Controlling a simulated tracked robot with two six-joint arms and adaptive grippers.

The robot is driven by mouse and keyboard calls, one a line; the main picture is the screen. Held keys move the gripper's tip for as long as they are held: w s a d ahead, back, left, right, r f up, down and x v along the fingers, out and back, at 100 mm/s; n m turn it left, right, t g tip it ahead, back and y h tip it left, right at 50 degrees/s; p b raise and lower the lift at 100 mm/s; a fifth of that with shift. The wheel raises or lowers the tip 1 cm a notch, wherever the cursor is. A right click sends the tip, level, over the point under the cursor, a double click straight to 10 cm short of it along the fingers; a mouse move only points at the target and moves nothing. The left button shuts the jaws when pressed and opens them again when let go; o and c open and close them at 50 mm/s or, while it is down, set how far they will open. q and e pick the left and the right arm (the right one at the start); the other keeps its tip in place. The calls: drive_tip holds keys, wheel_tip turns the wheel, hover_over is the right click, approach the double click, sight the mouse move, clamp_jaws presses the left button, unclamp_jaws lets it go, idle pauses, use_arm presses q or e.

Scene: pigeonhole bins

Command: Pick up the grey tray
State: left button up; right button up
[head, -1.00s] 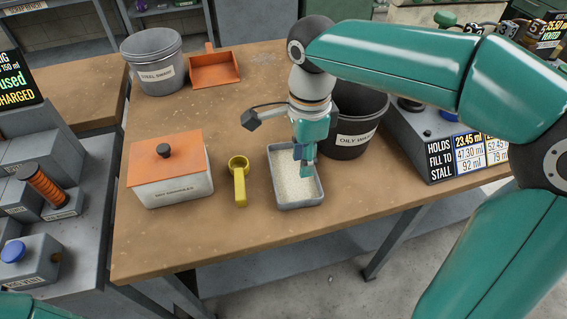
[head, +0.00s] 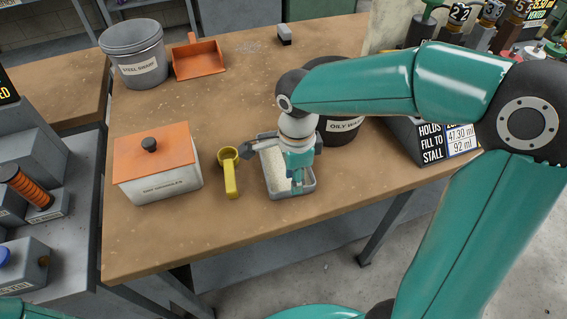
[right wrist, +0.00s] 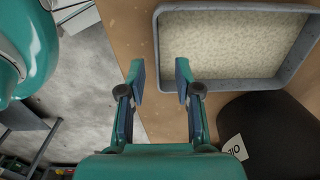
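The grey tray (head: 279,194) is a shallow rectangular tray with pale granules in it. It stands on the brown bench near its front edge. My right gripper (head: 297,186) points down at the tray's near end. In the right wrist view the right gripper (right wrist: 160,80) is open, with a clear gap between its fingers. One fingertip overlaps a corner of the tray (right wrist: 235,84) and the other is outside its short wall. I cannot tell how far the tips are above the rim. My left gripper is not in view.
A yellow scoop (head: 231,180) lies left of the tray, beside a box with an orange lid (head: 165,178). A black oily-waste bin (head: 340,134) stands close behind and right of it. A bucket (head: 138,62) and an orange dustpan (head: 198,60) are farther back.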

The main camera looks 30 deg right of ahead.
wheel_tip(320, 180, down, 4)
drive_tip(key=shift+s+a+f, duration=0.1)
drive_tip(key=shift+s+f, duration=0.05)
drive_tip(key=shift+f, duration=0.1)
clamp_jaws()
